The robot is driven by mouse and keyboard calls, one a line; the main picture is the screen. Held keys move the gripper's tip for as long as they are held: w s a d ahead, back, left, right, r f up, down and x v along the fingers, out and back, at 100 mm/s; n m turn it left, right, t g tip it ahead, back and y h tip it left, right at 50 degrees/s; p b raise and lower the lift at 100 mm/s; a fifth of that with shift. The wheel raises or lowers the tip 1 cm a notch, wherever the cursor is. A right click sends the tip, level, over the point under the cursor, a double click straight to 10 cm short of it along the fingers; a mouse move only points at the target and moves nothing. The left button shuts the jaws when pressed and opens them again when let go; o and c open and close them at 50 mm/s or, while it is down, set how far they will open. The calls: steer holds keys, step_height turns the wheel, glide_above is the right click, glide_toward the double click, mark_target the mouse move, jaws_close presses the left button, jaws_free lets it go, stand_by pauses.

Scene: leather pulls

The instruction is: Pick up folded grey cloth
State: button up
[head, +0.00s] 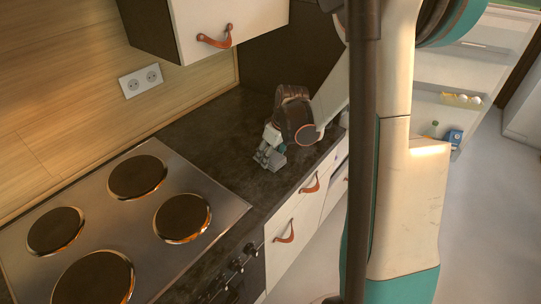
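My gripper (269,152) is low over the dark worktop, right of the hob and close to the worktop's front edge. Its end shows as a small grey shape at or just above the surface. I cannot tell how much of this shape is fingers and how much may be the folded grey cloth. No separate cloth can be made out elsewhere on the worktop. The fingertips are too small to show whether they are open or shut.
A hob (135,225) with several round plates fills the near left of the dark worktop (215,135). A wall cabinet (215,25) hangs above. White drawers (290,240) with leather pulls are below. Open shelves (450,100) with small items stand at right. Worktop behind my gripper is clear.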

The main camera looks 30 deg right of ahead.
step_height(320, 180, up, 19)
steer(key=p, duration=0.5)
